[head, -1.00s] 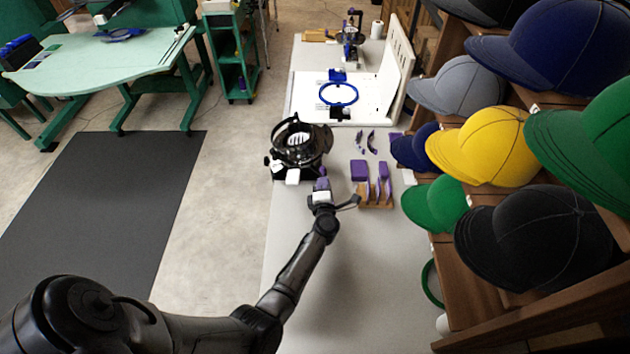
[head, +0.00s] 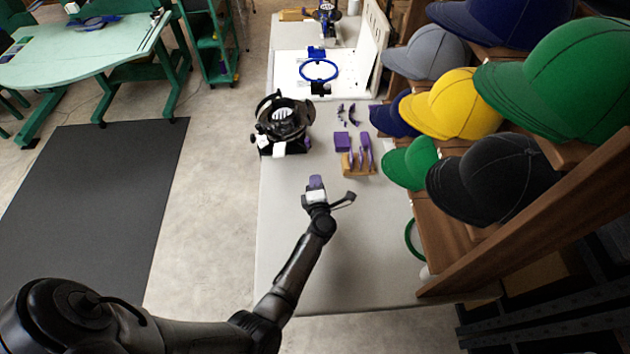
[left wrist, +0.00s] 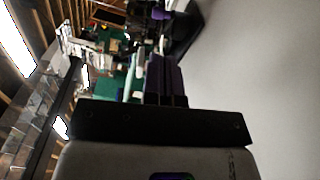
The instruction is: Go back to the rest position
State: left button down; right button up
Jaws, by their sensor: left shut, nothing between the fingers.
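My left gripper (head: 316,184) is shut and empty above the grey-white table, apart from the things on it. Its purple fingers also show in the left wrist view (left wrist: 165,80). In the head view the black ring-shaped device (head: 284,122) stands on the table beyond the gripper, up and to its left. A wooden holder with purple-handled tools (head: 358,162) stands up and to the gripper's right. My right gripper is in neither view.
Caps hang on a wooden rack along the right, including a yellow cap (head: 453,104) and a black cap (head: 492,176). A blue hoop (head: 319,70) lies on a white board farther back. The near part of the table (head: 355,260) is clear.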

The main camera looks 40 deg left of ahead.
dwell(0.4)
pick_arm(q)
jog(key=s+d+r+m+t+h, duration=0.1)
jog(key=s+d+m+h, duration=0.6)
jog(key=m, duration=0.5)
jog(key=s+d+r+m+h, duration=0.1)
jog(key=s+d+m+h, duration=0.3)
jog(key=d+m+h, duration=0.6)
jog(key=s+a+m+g+y, duration=0.3)
jog(key=s+m+g, duration=0.6)
jog(key=s, duration=1.3)
notch_tip(320, 180, up, 35)
jog(key=s+d+y+p, duration=0.1)
jog(key=p, duration=3.3)
jog(key=shift+r+p, duration=0.15)
jog(key=shift+p, duration=0.2)
